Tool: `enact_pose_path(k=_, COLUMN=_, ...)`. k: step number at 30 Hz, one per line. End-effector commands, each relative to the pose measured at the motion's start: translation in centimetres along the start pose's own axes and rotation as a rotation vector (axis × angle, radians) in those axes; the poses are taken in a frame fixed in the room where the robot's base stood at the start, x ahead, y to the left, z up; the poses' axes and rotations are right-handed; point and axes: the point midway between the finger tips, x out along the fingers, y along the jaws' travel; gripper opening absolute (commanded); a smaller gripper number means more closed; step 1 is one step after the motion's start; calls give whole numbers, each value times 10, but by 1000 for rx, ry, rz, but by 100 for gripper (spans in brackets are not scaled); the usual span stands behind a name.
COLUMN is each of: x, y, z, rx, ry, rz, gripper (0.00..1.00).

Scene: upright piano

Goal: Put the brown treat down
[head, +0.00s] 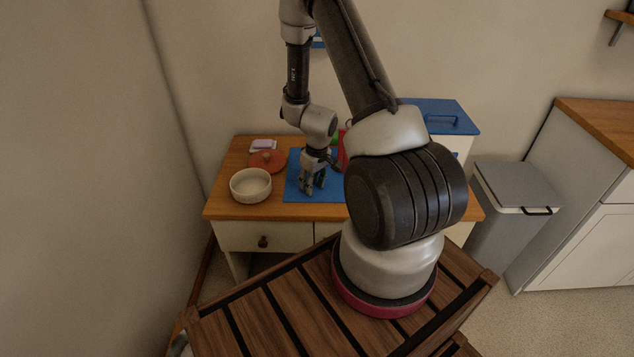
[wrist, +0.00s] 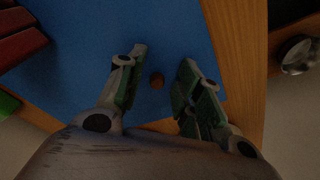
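The brown treat (wrist: 156,81) is a small round brown piece. In the wrist view it appears to lie on the blue mat (wrist: 178,30), between my two fingers, with a gap on each side. My gripper (wrist: 164,72) is open around it, and its fingertips point down at the mat. In the head view my gripper (head: 313,188) is low over the blue mat (head: 294,185) on the wooden table. The treat cannot be made out in the head view.
A cream bowl (head: 251,185) stands left of the mat, with a red-brown lid (head: 268,161) behind it. A red object (wrist: 18,40) and a green one (wrist: 8,103) are near the mat. A grey bin (head: 515,208) stands right of the table (head: 222,202).

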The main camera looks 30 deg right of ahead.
Motion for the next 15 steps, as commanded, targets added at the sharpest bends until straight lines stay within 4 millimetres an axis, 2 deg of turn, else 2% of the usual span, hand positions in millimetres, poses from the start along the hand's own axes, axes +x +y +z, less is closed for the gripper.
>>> enact_pose_path(k=4, x=-5, y=0, z=-1, rx=-2, ry=1, rz=1, gripper=35)
enact_pose_path(k=7, x=-20, y=0, z=-1, rx=-3, ry=3, rz=1, gripper=35)
enact_pose_path(k=15, x=-80, y=0, z=-2, rx=-3, ry=4, rz=1, gripper=35)
